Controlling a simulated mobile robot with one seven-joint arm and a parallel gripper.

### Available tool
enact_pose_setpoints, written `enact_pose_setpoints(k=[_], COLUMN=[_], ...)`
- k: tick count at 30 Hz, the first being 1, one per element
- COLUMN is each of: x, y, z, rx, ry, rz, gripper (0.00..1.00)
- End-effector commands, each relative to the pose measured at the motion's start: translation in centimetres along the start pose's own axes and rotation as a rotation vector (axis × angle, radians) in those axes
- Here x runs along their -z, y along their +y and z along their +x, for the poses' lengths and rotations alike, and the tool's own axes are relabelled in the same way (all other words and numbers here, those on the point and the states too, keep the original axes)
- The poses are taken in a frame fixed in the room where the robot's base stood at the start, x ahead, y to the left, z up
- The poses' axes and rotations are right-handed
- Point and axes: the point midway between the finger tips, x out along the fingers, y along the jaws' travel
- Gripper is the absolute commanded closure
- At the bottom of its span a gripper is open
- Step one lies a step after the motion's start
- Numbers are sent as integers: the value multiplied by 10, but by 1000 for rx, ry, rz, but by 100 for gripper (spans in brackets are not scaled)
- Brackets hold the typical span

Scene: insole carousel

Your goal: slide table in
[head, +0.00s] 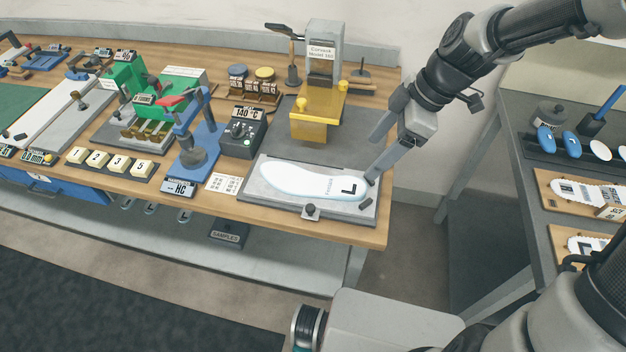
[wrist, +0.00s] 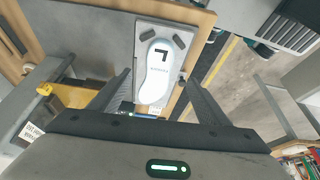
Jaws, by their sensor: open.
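The grey sliding table (head: 340,213) lies at the front right of the wooden bench, out in front of the press with the yellow head (head: 318,112). A white insole marked L (head: 300,182) lies on it; it also shows in the wrist view (wrist: 157,75). A dark knob (head: 311,210) sits at the table's front edge. My gripper (head: 373,155) is open, with its fingers apart over the right end of the table. In the wrist view, the grey table (wrist: 186,55) lies between the spread fingers.
A dark control box reading 140 °C (head: 240,133) stands left of the table. A blue hand press (head: 193,150) is farther left. A grey rack with insole boards (head: 560,190) stands at the right, across a floor gap from the bench.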

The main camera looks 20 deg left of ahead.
Motion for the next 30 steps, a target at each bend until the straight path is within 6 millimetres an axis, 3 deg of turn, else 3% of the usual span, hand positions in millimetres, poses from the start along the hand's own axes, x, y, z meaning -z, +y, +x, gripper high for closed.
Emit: enact_pose_setpoints(k=[1, 5, 12, 21, 30], x=[0, 8, 55, 121, 175], y=[0, -6, -48, -106, -151], z=[0, 9, 56, 98, 113], rx=[0, 15, 87, 96, 25], ry=[0, -25, -211, -460, -598], rz=[-1, -54, -445, -1062, -1496], gripper=[37, 59, 99, 100, 100])
